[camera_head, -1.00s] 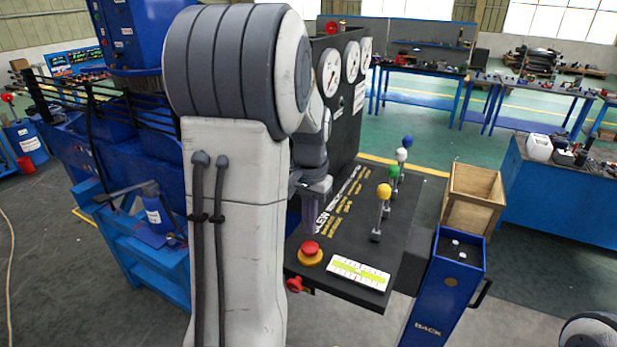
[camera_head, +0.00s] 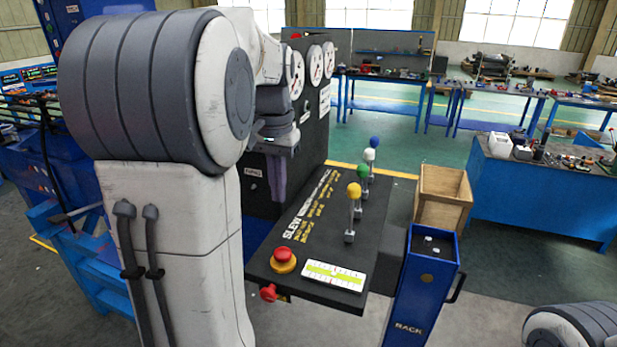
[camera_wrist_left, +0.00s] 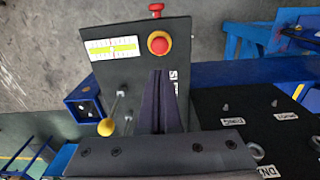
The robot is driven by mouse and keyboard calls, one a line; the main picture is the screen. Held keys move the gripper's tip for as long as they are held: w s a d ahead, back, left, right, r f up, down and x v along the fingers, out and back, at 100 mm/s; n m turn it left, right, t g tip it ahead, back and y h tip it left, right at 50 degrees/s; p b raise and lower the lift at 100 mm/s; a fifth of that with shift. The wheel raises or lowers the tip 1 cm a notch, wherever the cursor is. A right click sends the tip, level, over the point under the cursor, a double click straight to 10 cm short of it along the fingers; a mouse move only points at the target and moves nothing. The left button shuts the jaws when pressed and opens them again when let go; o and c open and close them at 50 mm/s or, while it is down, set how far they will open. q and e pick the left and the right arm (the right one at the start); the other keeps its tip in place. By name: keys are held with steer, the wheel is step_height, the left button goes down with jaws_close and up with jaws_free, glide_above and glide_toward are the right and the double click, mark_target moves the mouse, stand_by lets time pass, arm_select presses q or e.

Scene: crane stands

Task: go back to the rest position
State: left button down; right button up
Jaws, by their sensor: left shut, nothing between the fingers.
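My left arm (camera_head: 165,130) fills the left of the head view. My left gripper (camera_head: 278,185) points down above the far left part of the black control panel (camera_head: 300,255), apart from it, shut and empty. In the left wrist view the dark fingers (camera_wrist_left: 161,85) lie together with nothing between them. The panel carries a red stop button (camera_head: 283,258), a white-and-yellow level scale (camera_head: 335,275) and a row of levers with yellow (camera_head: 354,191), green, white and blue knobs. Part of my right arm (camera_head: 575,325) shows at the bottom right; its gripper is out of view.
A gauge column (camera_head: 312,125) stands close behind my left gripper. A blue box stand (camera_head: 412,300) and a wooden crate (camera_head: 443,198) are right of the panel. Blue frames (camera_head: 75,225) are at left. Workbenches (camera_head: 540,180) stand farther back, with open floor between.

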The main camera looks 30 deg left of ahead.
arm_select(q)
steer(key=s+d+f+m+b, duration=0.25)
steer(key=d+f, duration=0.35)
steer(key=d, duration=0.5)
steer(key=s+d+f+m+b, duration=0.1)
steer(key=d+f+m+b, duration=0.25)
steer(key=d+f, duration=0.55)
steer(key=s+d+f+m+b, duration=0.2)
steer(key=s+d+f, duration=0.2)
steer(key=s+d, duration=0.1)
steer(key=s+d+f+m+h+b, duration=0.1)
steer(key=s+d+f, duration=0.3)
steer(key=s, duration=0.4)
steer(key=shift+d+m+b, duration=0.4)
steer(key=shift+d+b, duration=0.25)
steer(key=shift+d, duration=0.1)
